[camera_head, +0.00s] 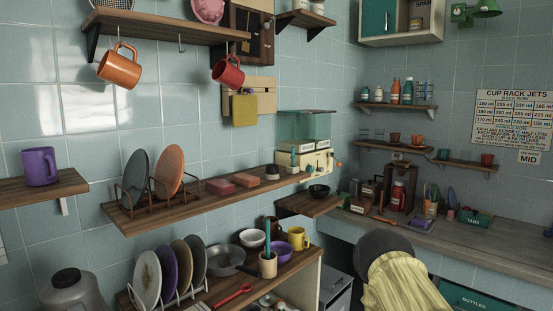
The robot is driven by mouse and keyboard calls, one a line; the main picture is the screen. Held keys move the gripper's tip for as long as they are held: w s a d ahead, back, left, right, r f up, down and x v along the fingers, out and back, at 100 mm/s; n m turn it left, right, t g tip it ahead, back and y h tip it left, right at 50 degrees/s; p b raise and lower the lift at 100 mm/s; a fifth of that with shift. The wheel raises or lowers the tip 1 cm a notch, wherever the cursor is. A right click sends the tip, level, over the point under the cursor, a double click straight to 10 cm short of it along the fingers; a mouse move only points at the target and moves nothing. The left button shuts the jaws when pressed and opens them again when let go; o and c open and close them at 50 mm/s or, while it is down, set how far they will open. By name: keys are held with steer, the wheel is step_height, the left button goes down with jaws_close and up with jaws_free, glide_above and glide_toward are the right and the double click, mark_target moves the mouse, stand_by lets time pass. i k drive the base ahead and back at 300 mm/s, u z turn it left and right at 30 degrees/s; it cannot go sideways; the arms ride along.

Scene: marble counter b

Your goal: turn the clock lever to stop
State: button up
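I cannot make out a clock face or a lever marked stop for certain. A cream box-like device (312,161) with a small orange knob (338,165) on its right side stands at the right end of the long wall shelf, beneath a teal glass-like case (304,125). A brown wooden wall unit (262,32) with a dark front hangs above, partly hidden by the upper shelf and the red mug; its details are too small to read. My gripper is not in view.
The long shelf (205,212) holds two plates in a rack and pinkish blocks. Orange (119,66) and red (228,72) mugs hang above. Dishes crowd the lower counter. A yellow-draped shape (405,285) and dark rounded form (383,248) stand in front of the right counter (455,245).

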mark_target(268, 20)
steer(key=z, duration=0.05)
steer(key=i, duration=0.2)
steer(key=z, duration=0.05)
steer(key=k, duration=1.1)
steer(key=z, duration=0.8)
steer(key=i, duration=1.2)
steer(key=u, duration=0.65)
steer(key=i, duration=0.6)
steer(key=u, duration=0.45)
